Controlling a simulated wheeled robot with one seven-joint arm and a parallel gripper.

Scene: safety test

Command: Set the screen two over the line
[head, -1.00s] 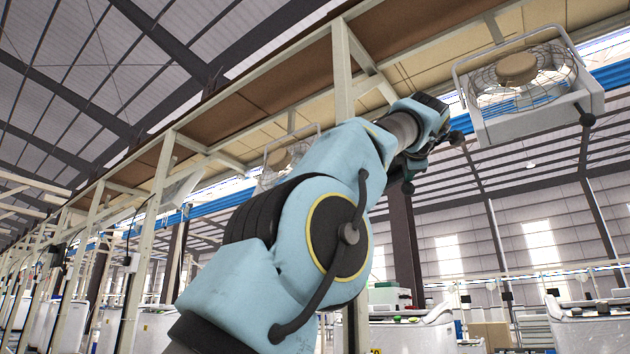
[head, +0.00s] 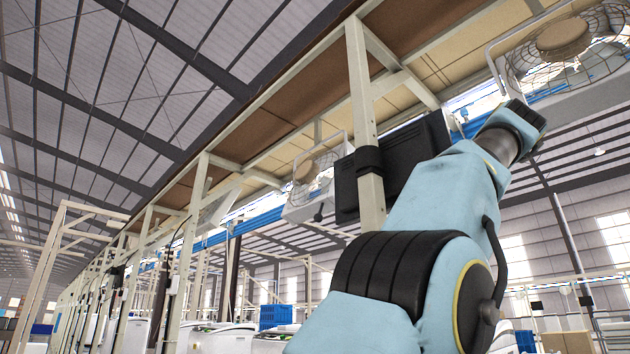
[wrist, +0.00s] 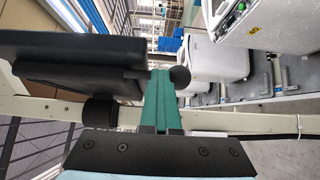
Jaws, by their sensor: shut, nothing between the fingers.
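A dark screen (head: 412,150) hangs behind a cream post in the head view, fixed by a black clamp around the post. My arm covers part of its right side. In the wrist view, dark panels (wrist: 75,48) fill the upper left; I cannot tell whether they are one screen or two. A black rod with a round knob (wrist: 180,76) sticks out to their right. My gripper (wrist: 163,75) shows green fingers, shut and empty, beside the rod. I cannot tell whether they touch it. In the head view the fingers are hidden behind my arm.
The cream post (head: 366,130) carries an overhead frame. Caged fans (head: 570,50) hang at the upper right and behind the post. A black band (wrist: 100,112) wraps the post in the wrist view. White machines (head: 222,338) stand below.

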